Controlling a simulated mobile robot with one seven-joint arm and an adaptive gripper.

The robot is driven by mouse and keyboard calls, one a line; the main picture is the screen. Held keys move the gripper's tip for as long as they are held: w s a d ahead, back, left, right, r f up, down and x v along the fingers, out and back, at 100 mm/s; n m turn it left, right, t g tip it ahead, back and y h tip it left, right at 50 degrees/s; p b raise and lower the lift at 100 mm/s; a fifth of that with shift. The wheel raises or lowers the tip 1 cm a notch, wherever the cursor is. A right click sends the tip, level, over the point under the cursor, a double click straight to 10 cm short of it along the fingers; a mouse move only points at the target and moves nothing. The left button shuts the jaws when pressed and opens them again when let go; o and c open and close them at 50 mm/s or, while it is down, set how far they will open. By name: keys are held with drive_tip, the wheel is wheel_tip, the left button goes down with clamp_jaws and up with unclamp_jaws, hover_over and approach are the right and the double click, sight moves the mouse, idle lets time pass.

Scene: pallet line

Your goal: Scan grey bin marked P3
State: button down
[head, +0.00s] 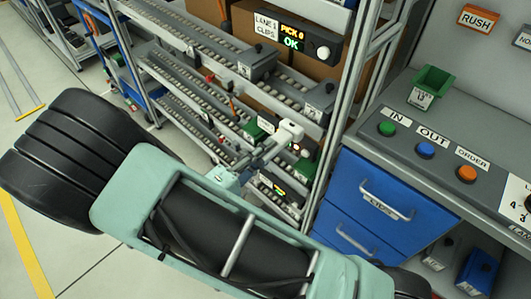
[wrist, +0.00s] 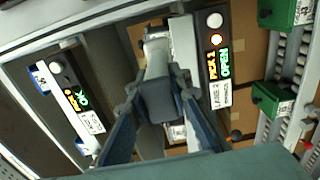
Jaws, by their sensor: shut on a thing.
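My gripper (head: 256,160) is in front of the flow rack at picture centre. In the wrist view its dark fingers (wrist: 157,102) are shut on a pale handheld scanner (wrist: 157,62), whose head points away towards the rack. The scanner's white head also shows in the head view (head: 290,132). Two grey bins with white labels sit at the rack's front, one on the upper lane (head: 260,61) and one lower right (head: 319,101). Their labels are too small to read, so I cannot tell which is P3. The scanner is apart from both.
A lane display (head: 292,38) reads PICK 0 OK; two other displays (wrist: 217,62) (wrist: 73,97) show in the wrist view. Green bins (wrist: 273,100) stand at its right. A bench with IN, OUT and ORDER buttons (head: 425,150) and blue drawers (head: 365,198) stands right of the rack.

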sight(287, 133)
drive_tip(key=shift+x, duration=3.5)
drive_tip(key=shift+w+d, duration=0.45)
drive_tip(key=shift+w, duration=0.05)
drive_tip(key=shift+b+v, duration=0.4)
drive_tip(key=shift+v, duration=3.65)
